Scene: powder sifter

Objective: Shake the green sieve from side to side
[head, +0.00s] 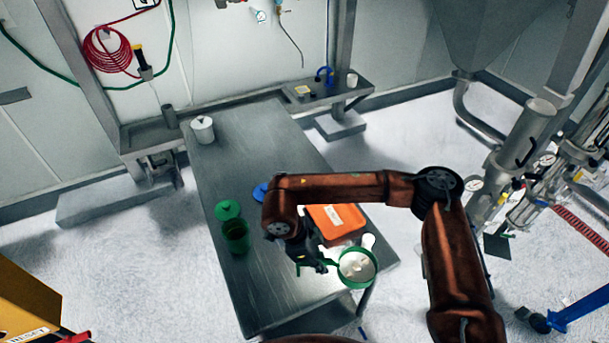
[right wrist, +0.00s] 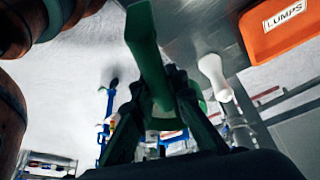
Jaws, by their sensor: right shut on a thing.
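The green sieve (head: 343,279) is a round green-rimmed pan with white powder and a few pale lumps in it. It is near the right front edge of the table, in the head view. My right gripper (head: 322,265) is at its left side, shut on its green handle. The green handle (right wrist: 150,55) also shows in the right wrist view, between the dark fingers of my right gripper (right wrist: 165,105). The round pan is hardly seen in the right wrist view. I cannot tell what lies under the sieve. My left gripper is not in view.
An orange tray (head: 322,226) labelled LUMPS lies behind the sieve, with a white tool (head: 368,241) beside it. A green container (head: 236,238) and green lid (head: 228,209) stand left. A white canister (head: 203,131) stands far back. The table's (head: 275,290) front left is clear.

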